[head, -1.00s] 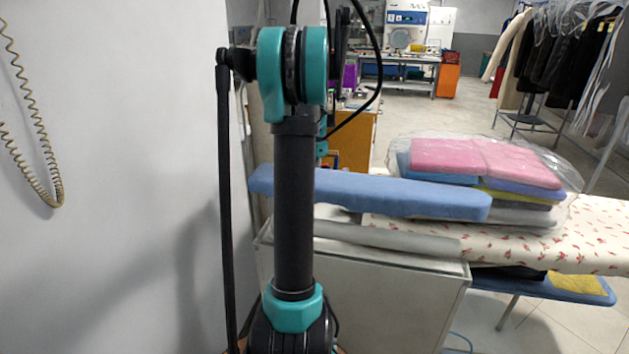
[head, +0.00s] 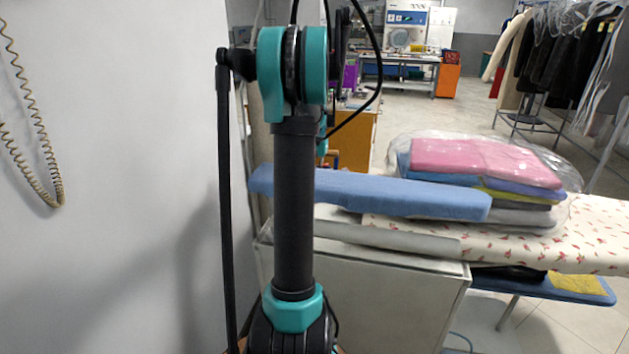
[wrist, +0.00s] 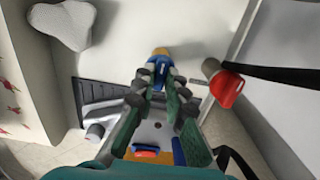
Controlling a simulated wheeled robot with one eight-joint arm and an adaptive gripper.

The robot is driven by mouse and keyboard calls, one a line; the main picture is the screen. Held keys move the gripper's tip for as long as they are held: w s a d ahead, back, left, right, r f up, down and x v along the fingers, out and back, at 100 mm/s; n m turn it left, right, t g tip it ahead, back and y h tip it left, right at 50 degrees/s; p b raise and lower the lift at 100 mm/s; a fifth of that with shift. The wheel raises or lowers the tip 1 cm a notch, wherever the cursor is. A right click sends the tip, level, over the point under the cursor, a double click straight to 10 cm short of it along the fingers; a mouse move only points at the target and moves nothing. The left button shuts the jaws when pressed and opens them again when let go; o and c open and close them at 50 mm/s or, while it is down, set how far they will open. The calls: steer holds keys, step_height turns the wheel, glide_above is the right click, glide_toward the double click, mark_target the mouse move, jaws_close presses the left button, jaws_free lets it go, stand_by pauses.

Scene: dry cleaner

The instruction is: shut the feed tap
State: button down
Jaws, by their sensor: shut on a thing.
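In the wrist view, a small tap with a blue handle (wrist: 160,62) and a brass-coloured end stands out from a pale panel, near the top middle. My gripper (wrist: 163,77) has its two green-padded fingers closed on the blue handle, one on each side. The fingertips hide part of the handle, so its exact turn is hard to tell. In the head view my arm stands upright in the middle, and neither the gripper nor the tap can be made out there.
A red-ended fitting (wrist: 226,88) sits right of the fingers in the wrist view, with a black strip behind it. A grey rounded knob (wrist: 64,24) is at upper left. In the head view, a blue padded board (head: 370,192) and wrapped folded cloths (head: 485,165) lie at right.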

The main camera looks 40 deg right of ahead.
stand_by(0.3)
steer(key=c, duration=1.6)
jaws_free()
steer(key=shift+o, duration=0.2)
steer(key=shift+r, duration=0.1)
step_height(320, 180, up, 12)
